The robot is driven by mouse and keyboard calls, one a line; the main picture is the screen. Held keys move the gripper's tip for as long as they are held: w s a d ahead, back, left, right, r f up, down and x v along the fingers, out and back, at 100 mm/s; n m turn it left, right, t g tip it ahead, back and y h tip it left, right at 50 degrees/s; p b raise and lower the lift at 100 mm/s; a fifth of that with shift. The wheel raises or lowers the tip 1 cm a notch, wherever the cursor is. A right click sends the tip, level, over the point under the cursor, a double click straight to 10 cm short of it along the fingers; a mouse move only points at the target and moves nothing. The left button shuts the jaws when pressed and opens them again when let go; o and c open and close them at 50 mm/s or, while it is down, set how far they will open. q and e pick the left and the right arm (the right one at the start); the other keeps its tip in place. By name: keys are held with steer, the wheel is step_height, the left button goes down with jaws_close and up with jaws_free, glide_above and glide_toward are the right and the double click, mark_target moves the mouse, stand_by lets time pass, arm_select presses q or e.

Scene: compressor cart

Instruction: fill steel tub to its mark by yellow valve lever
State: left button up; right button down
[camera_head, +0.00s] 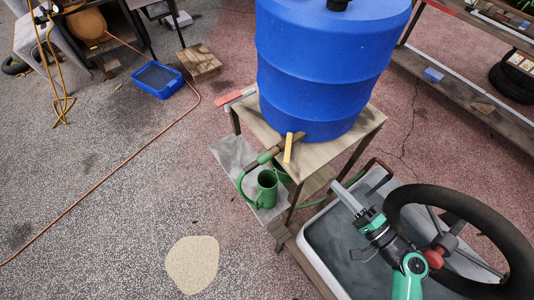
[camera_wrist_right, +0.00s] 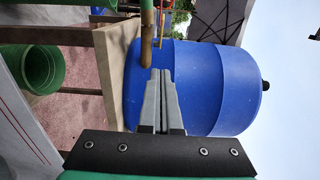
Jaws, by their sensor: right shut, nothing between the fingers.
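The yellow valve lever (camera_head: 288,147) stands upright at the brown spout (camera_head: 268,153) low on the blue barrel (camera_head: 325,65). In the right wrist view the spout (camera_wrist_right: 147,35) and barrel (camera_wrist_right: 215,85) lie beyond the fingertips. A grey open tub (camera_head: 325,245), which looks like the steel tub, sits at the lower right, partly hidden by my right arm; I cannot make out a mark or water level. My right gripper (camera_head: 338,188) is shut and empty above the tub's far side, apart from the lever. It also shows in the wrist view (camera_wrist_right: 159,72). My left gripper is out of view.
The barrel stands on a wooden stand (camera_head: 318,153). A green watering can (camera_head: 266,187) is beneath the spout. A large black ring (camera_head: 395,205) overhangs the tub beside my right arm. A blue tray (camera_head: 158,79) and orange hose lie left; the left floor is mostly clear.

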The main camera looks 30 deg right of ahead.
steer(key=w, duration=0.4)
steer(key=w+a, duration=0.1)
steer(key=w, duration=0.3)
steer(key=w+a, duration=0.1)
steer(key=w, duration=0.3)
steer(key=shift+a+r, duration=0.15)
steer(key=shift+w+a, duration=0.4)
steer(key=shift+a, duration=0.05)
steer(key=shift+d, duration=0.1)
